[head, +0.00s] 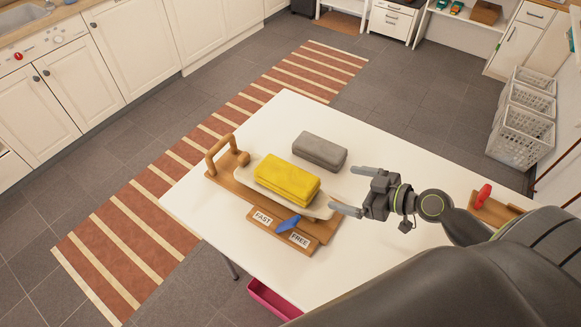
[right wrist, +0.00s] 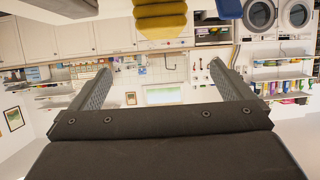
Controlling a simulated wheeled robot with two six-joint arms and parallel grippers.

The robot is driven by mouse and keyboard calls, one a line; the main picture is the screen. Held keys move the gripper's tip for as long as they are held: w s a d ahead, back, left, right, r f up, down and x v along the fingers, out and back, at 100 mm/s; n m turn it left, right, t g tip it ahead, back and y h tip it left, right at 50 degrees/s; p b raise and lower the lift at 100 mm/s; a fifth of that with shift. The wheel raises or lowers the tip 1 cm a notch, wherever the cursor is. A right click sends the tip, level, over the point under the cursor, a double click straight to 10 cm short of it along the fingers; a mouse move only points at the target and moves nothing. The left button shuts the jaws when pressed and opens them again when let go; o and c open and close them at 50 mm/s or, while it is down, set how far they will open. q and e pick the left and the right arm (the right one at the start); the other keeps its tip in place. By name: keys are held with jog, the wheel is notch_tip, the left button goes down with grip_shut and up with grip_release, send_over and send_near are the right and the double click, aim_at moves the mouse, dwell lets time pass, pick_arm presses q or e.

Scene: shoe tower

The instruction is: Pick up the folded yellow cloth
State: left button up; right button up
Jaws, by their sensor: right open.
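The folded yellow cloth (head: 286,178) lies on a pale padded top of a wooden board (head: 226,172) in the middle of the white table. It also shows at the top edge of the right wrist view (right wrist: 160,18). My right gripper (head: 350,190) is open and empty, to the right of the cloth and apart from it. Its two fingers point left toward the cloth. My left gripper is not in view.
A folded grey cloth (head: 320,150) lies just behind the yellow one. A blue lever (head: 288,225) sits on the board's front part, between FAST and FREE labels. A red-handled item (head: 483,196) stands on a wooden piece at right. The table's back right (head: 380,140) is clear.

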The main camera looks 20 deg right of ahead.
jog(key=w+a, duration=0.2)
jog(key=w, duration=0.1)
jog(key=p, duration=0.1)
send_near(292, 176)
jog(key=x, duration=0.3)
jog(key=shift+p+x, duration=0.3)
jog(key=shift+x, duration=2.85)
jog(key=shift+s, duration=0.15)
jog(key=shift+c, duration=0.9)
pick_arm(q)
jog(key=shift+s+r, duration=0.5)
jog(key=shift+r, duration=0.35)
pick_arm(e)
jog(key=c, duration=0.9)
jog(key=shift+r, duration=0.1)
